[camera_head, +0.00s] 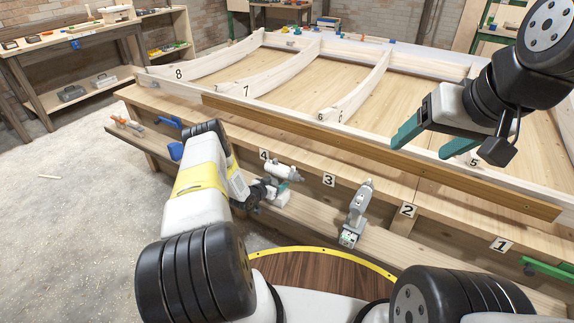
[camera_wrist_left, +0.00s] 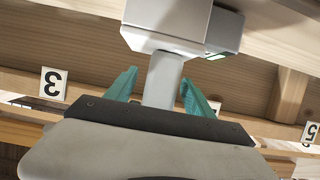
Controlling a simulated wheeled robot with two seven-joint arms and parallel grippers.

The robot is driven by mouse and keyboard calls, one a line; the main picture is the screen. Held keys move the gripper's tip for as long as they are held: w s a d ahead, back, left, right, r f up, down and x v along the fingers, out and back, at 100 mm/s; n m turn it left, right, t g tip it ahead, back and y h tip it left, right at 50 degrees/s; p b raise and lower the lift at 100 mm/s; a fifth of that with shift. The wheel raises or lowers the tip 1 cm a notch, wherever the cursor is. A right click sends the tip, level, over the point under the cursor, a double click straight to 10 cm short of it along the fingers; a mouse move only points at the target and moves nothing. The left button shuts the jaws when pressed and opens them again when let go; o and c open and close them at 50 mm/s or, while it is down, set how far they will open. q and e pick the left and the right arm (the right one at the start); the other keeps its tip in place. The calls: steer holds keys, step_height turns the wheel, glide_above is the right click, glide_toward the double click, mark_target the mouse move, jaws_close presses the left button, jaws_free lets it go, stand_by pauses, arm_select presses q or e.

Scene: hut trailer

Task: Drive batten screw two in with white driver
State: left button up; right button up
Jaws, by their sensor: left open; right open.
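A white driver (camera_head: 284,172) stands by the bench front near label 4 (camera_head: 264,155). In the left wrist view its pale handle (camera_wrist_left: 163,80) is between the teal fingers of my left gripper (camera_wrist_left: 160,92), with its wide base above. The fingers are apart, with a gap at the handle's left side. My right gripper (camera_head: 420,147) is open and empty over the panel's near edge. The brown batten (camera_head: 370,150) runs along the near side of the panel frame. Its screws are too small to make out.
Another grey-white tool (camera_head: 356,215) stands on the bench's lower ledge between labels 3 (camera_head: 329,180) and 2 (camera_head: 407,210). A green clamp (camera_head: 548,268) is at the right. White ribs (camera_head: 285,70) cross the panel. Shelves (camera_head: 110,60) stand at the back left.

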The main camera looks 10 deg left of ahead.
arm_select(q)
steer(key=shift+x, duration=1.05)
jaws_close()
stand_by(0.5)
steer(key=shift+w+a, duration=0.1)
